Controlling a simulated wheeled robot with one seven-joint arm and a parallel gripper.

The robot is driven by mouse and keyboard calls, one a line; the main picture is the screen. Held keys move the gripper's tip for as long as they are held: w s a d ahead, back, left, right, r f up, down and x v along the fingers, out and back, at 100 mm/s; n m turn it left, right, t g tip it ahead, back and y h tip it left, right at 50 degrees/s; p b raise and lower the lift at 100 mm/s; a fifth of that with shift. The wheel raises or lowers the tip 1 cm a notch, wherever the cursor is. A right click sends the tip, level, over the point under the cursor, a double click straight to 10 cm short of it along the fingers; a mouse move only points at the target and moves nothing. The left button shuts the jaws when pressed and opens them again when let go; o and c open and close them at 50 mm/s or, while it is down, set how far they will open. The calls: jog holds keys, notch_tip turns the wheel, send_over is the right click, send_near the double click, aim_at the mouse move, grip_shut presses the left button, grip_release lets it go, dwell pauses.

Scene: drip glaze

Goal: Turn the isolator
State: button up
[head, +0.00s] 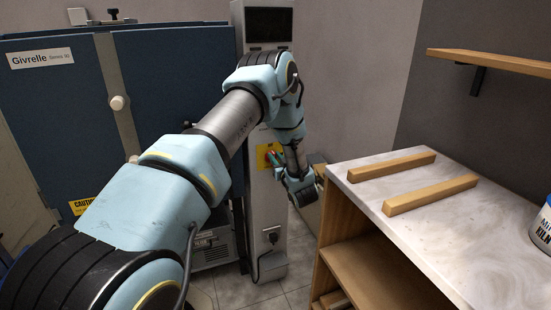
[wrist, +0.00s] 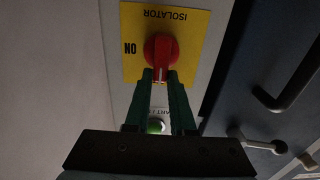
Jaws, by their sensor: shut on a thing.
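The isolator is a red rotary knob (wrist: 160,48) on a yellow plate (wrist: 190,42) marked ISOLATOR and ON, upside down in the wrist view. My gripper (wrist: 160,77) has its two green fingers on either side of the knob's lower part and is shut on it. A white mark on the knob's handle points down between the fingers. In the head view the yellow plate (head: 263,160) shows on the grey column, with my gripper (head: 272,157) against it; the knob there is mostly hidden. A green button (wrist: 156,127) sits on the panel between the fingers.
The blue Givrelle kiln (head: 60,100) stands left of the grey column (head: 266,85). A marble-topped bench (head: 440,215) with two wooden strips is at the right, close to my wrist. A socket with a cable (head: 271,235) is below.

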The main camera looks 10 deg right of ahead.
grip_shut()
jog(key=shift+d, duration=0.1)
jog(key=m+b, duration=0.1)
jog(key=m, duration=0.5)
jog(key=d+f+m+b, duration=0.1)
jog(key=m, duration=0.5)
jog(key=d+f+m+b, duration=0.1)
jog(key=m+b, duration=0.1)
jog(key=m, duration=0.3)
jog(key=shift+w+d+f+m, duration=0.1)
jog(key=shift+f+m, duration=0.05)
jog(key=shift+m, duration=0.25)
dwell(0.5)
jog(key=shift+f, duration=0.1)
jog(key=o, duration=0.6)
grip_release()
